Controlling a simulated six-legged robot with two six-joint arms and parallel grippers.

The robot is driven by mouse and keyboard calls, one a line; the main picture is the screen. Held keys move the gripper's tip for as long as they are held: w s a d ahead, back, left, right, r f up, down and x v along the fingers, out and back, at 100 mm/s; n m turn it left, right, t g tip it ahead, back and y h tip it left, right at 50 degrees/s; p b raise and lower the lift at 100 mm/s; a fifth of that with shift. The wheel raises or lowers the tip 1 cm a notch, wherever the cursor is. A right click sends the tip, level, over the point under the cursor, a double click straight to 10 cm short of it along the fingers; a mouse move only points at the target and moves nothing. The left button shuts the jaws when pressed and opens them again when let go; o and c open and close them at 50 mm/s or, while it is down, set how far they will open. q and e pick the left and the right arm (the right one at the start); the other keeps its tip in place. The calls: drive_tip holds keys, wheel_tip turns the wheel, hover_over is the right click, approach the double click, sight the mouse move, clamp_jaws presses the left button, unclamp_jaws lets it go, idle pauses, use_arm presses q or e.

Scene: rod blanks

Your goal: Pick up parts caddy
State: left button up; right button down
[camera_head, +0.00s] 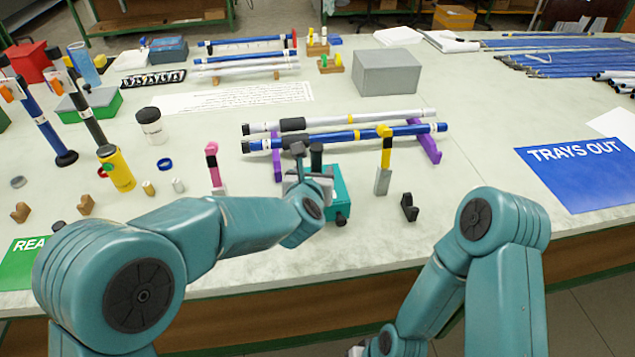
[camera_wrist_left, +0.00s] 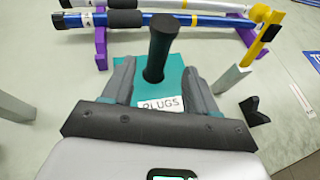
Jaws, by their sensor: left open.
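The parts caddy is a teal box (camera_head: 340,187) with a white PLUGS label and an upright black handle (camera_head: 317,157). It stands on the table in front of the rod rack. In the left wrist view the caddy (camera_wrist_left: 178,78) shows its label, and its handle (camera_wrist_left: 160,48) rises between the fingers. My left gripper (camera_wrist_left: 162,85) is open over the caddy, with one finger on each side of the handle and gaps visible. In the head view the left gripper (camera_head: 308,180) partly covers the caddy. My right arm bends down at the lower right, its fingers out of view.
A blue rod (camera_head: 350,137) and a white rod lie on purple supports (camera_head: 428,148) behind the caddy. A grey post with a yellow top (camera_head: 384,160) and a black clip (camera_head: 409,207) stand to its right. A pink-topped post (camera_head: 214,167) stands to its left.

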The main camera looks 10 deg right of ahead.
sight(316, 166)
use_arm(q)
drive_tip(key=shift+w+f, duration=0.25)
drive_tip(key=shift+w, duration=0.35)
drive_tip(key=p+x, duration=0.2)
drive_tip(key=x, duration=0.3)
drive_tip(key=shift+f, duration=0.1)
clamp_jaws()
